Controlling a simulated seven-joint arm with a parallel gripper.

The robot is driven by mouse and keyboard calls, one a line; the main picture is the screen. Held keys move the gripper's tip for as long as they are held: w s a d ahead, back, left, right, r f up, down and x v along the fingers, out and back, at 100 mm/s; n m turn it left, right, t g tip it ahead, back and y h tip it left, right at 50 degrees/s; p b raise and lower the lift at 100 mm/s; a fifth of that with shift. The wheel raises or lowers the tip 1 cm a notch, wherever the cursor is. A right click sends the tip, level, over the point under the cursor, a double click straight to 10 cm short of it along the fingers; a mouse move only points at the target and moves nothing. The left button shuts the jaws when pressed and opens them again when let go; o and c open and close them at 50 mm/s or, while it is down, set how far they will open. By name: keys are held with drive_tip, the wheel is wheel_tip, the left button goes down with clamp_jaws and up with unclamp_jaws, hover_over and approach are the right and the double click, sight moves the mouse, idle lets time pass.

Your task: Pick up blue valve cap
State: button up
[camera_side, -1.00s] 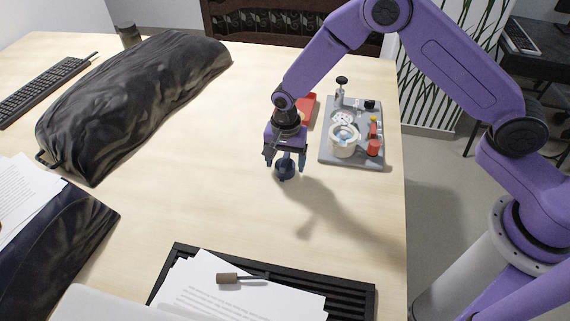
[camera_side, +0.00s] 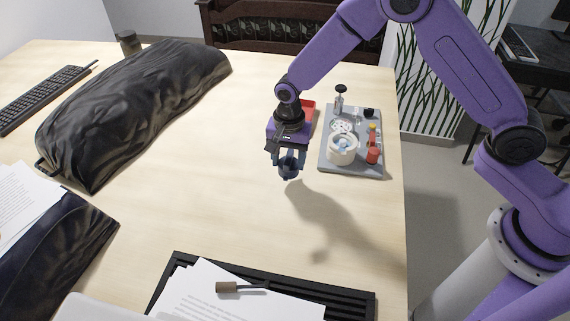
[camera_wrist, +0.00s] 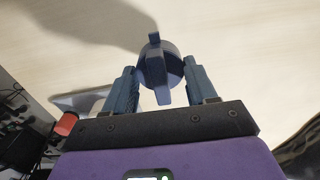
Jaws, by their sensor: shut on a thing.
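The blue valve cap (camera_wrist: 158,66) is dark blue and round, with a raised bar across its top. My gripper (camera_side: 289,165) is shut on it, with a finger on each side in the wrist view. In the side view the valve cap (camera_side: 289,170) hangs at the fingertips, to the left of the grey board. A shadow falls on the table to its lower right. How high the cap is above the table is hard to tell exactly.
A grey board (camera_side: 352,169) with a white cup-like part (camera_side: 343,150) and a red cylinder (camera_side: 373,155) lies at the table's right edge. A red object (camera_side: 308,106) is behind my gripper. A black bag (camera_side: 135,105) lies left. A black tray (camera_side: 345,297) is in front. Mid-table is clear.

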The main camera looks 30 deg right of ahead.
drive_tip(key=s+d+r, duration=0.5)
drive_tip(key=s+r, duration=0.4)
drive_tip(key=s, duration=0.2)
hover_over(343, 140)
drive_tip(key=shift+f, duration=2.15)
drive_tip(key=shift+f, duration=1.75)
idle(1.2)
drive_tip(key=m, duration=0.4)
idle(0.5)
drive_tip(key=shift+m, duration=0.3)
